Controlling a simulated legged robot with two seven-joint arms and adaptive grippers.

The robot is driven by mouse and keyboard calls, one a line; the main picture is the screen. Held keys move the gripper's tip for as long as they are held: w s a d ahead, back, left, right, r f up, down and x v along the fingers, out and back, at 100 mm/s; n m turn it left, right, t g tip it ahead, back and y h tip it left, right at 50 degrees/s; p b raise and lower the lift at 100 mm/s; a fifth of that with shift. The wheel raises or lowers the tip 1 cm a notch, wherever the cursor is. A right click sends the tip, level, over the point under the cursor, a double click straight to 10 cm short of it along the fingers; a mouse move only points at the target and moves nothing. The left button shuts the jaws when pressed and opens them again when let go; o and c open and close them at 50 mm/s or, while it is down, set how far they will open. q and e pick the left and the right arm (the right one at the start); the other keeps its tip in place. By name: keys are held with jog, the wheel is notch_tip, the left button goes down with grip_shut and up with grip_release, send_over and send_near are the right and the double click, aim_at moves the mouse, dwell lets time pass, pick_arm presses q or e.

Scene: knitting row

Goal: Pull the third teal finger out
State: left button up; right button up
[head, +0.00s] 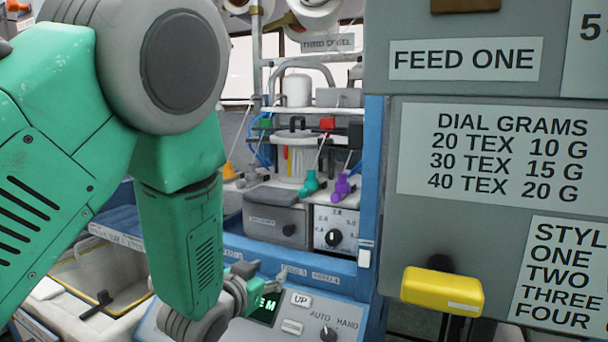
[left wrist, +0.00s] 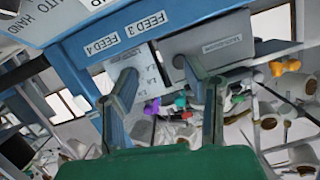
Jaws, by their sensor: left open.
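The teal finger (head: 310,184) stands in the head view on the machine's shelf, above the grey box and left of a purple finger (head: 344,187). It also shows small in the left wrist view (left wrist: 181,101), between my fingers, with the purple finger (left wrist: 152,106) beside it. My left gripper (head: 262,278) is low in front of the blue frame, by the control panel, apart from the teal finger. In the left wrist view its two fingers (left wrist: 160,72) are spread with nothing held. My right gripper is not in view.
An orange finger (head: 227,170) stands left of the teal one. A grey box (head: 275,218) and a dial panel (head: 335,228) sit below the fingers. A large grey sign panel (head: 480,85) and a yellow handle (head: 442,291) fill the right. The control panel (head: 292,327) lies beneath my gripper.

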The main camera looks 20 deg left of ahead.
aim_at(301, 195)
pick_arm(q)
notch_tip(301, 195, up, 12)
jog(key=w+d+t+p, duration=0.1)
jog(key=w+t, duration=0.2)
jog(key=shift+m+h, duration=0.3)
jog(key=shift+m, duration=0.1)
jog(key=w+p, duration=0.1)
jog(key=w, duration=0.3)
jog(key=w+p, duration=0.1)
jog(key=w, duration=0.4)
jog(key=w+d+p, duration=0.1)
jog(key=w, duration=0.3)
jog(key=shift+w+f+p, duration=0.15)
jog(key=shift+p, duration=0.2)
grip_shut()
